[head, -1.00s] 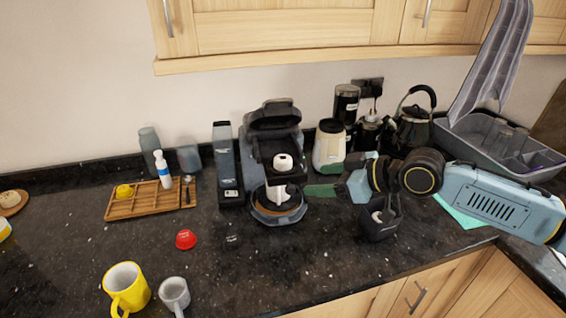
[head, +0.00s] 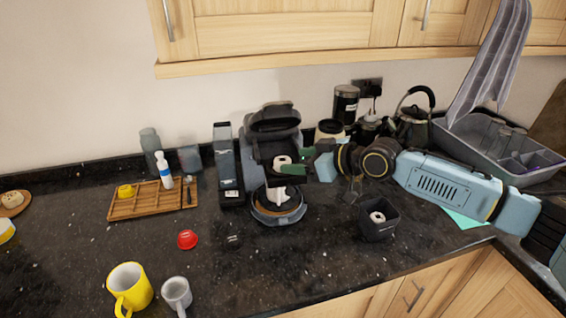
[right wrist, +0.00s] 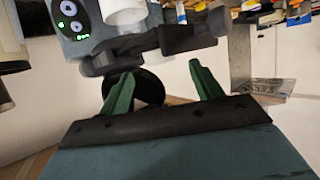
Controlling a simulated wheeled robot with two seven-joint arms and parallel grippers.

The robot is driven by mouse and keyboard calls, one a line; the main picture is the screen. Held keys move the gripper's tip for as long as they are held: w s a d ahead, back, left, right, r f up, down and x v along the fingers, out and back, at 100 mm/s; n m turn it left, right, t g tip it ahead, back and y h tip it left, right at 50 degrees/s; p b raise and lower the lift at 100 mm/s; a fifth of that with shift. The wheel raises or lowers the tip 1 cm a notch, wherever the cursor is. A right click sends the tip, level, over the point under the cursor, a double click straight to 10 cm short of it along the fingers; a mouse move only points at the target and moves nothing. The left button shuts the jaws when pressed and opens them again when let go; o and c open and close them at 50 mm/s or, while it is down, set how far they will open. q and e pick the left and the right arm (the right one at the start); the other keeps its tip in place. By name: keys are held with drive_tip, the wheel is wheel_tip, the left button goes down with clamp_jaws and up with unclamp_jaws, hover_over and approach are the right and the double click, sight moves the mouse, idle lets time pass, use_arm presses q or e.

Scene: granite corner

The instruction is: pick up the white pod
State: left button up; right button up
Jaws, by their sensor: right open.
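The white pod (head: 282,162) sits in the opened top of the dark coffee machine (head: 270,115). In the right wrist view a white rounded piece (right wrist: 124,12), apparently the pod, is cut off by the top edge beside the machine's button panel. My right gripper (head: 314,166) is just right of the machine's open head, close to the pod. Its green fingers stand apart and empty in the right wrist view (right wrist: 163,75). Another white piece (head: 377,217) lies in a small dark bin (head: 380,232) at the front right. My left gripper is not in view.
A red pod (head: 187,239) and a dark pod (head: 233,241) lie on the counter. Yellow (head: 130,285) and grey (head: 176,292) mugs stand at the front left. A wooden tray (head: 150,204), a jar (head: 330,130), a kettle (head: 413,122) and a dish rack (head: 480,150) stand further back.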

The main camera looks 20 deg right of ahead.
sight(283, 160)
drive_tip(key=x, duration=0.3)
drive_tip(key=shift+w+a, duration=0.25)
drive_tip(key=shift+a, duration=0.1)
drive_tip(key=c, duration=1.1)
